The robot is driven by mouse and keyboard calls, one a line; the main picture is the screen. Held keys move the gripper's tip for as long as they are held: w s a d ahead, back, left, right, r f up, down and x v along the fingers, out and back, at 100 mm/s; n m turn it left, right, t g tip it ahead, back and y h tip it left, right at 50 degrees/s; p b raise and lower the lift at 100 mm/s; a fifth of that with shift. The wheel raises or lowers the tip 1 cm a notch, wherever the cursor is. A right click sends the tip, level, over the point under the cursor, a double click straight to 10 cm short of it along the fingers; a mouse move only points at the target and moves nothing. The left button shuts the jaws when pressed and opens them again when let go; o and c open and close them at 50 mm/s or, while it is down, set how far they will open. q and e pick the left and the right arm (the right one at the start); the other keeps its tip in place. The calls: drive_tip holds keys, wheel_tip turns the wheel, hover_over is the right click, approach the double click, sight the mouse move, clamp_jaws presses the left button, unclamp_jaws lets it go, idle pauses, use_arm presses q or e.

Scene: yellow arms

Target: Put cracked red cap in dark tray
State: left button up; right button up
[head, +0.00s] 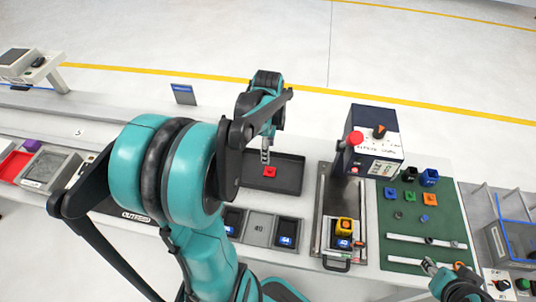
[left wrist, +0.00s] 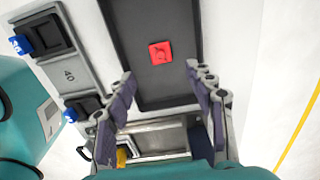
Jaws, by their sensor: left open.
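The red cap (head: 269,171) lies on the floor of the dark tray (head: 292,185), clear of the tray walls. In the left wrist view the cap (left wrist: 160,53) is a red square piece with a raised part on top; I cannot make out a crack. The dark tray (left wrist: 150,85) runs up out of that view. My left gripper (head: 266,158) is above the tray, close to the cap. Its fingers (left wrist: 160,72) are spread apart with nothing between them, and the cap shows beyond their tips. My right gripper (head: 458,283) is at the bottom right, only partly visible.
A grey holder (head: 260,229) with dark pockets stands in front of the tray. To the right are a metal fixture (head: 325,205) with a yellow block, a control box (head: 375,150) with a red button, and a green mat (head: 450,222) with small parts.

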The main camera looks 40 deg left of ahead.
use_arm(q)
drive_tip(key=s+d+r+n+t, duration=0.2)
drive_tip(key=d+n, duration=0.4)
drive_tip(key=d, duration=0.3)
drive_tip(key=s+d+r+n+t, duration=0.3)
drive_tip(key=d+n+t, duration=0.2)
drive_tip(key=d, duration=0.4)
drive_tip(key=shift+s+d+r+n, duration=0.35)
drive_tip(key=shift+d+n, duration=0.05)
drive_tip(key=shift+n, duration=0.2)
drive_tip(key=shift+f+b, duration=0.75)
drive_tip(key=shift+f, duration=0.1)
